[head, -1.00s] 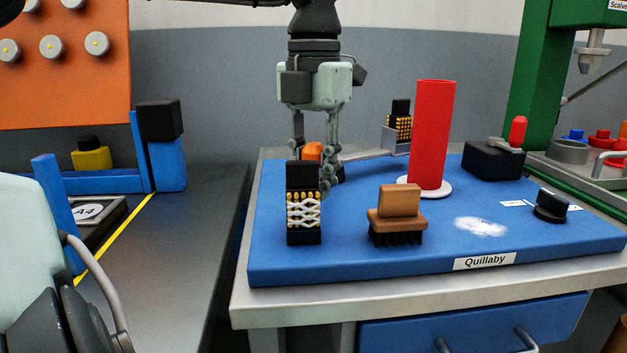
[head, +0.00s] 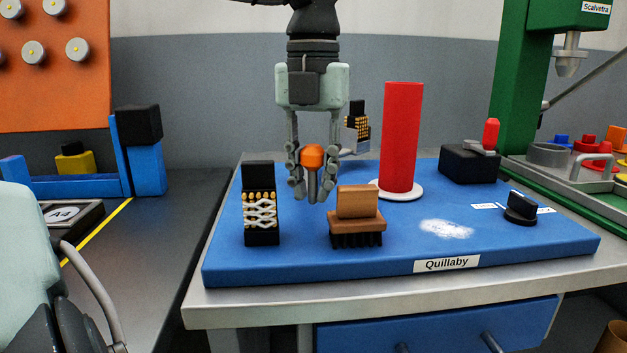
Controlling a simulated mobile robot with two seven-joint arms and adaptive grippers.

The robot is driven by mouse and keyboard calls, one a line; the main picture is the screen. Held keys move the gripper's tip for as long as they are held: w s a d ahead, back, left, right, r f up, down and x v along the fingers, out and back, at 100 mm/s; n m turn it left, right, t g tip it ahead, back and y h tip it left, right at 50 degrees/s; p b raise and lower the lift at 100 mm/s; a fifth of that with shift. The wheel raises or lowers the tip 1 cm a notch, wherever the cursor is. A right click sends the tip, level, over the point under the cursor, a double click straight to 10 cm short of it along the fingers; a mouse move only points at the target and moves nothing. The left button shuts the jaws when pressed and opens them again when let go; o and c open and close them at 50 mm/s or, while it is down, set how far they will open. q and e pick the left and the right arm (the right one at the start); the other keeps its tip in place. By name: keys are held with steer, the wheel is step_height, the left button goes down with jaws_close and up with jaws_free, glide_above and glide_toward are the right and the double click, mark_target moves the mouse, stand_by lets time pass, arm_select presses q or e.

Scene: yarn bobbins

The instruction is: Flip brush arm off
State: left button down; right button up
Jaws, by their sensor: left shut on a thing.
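The brush arm is a thin grey arm (head: 350,151) at the back left of the blue board. Its brush (head: 357,122), black with yellow bristles, is at the far end, left of the red bobbin (head: 402,140) and apart from it in the picture. An orange knob (head: 312,156) sits at the near end. My left gripper (head: 312,170) points down and is shut around this knob. Its fingers partly hide the knob and the near part of the arm.
On the blue board (head: 300,268), a black brush with white lattice (head: 260,213) stands front left of the gripper. A brown brush (head: 357,215) is just in front. A black box with a red lever (head: 491,133) is right. White fluff lies at the board's centre right.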

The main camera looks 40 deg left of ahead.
arm_select(q)
steer(key=shift+w, duration=0.1)
stand_by(0.3)
steer(key=c, duration=1.2)
jaws_free()
steer(key=shift+w+d, duration=0.1)
steer(key=shift+d, duration=0.05)
step_height(320, 180, up, 12)
steer(key=shift+r, duration=0.1)
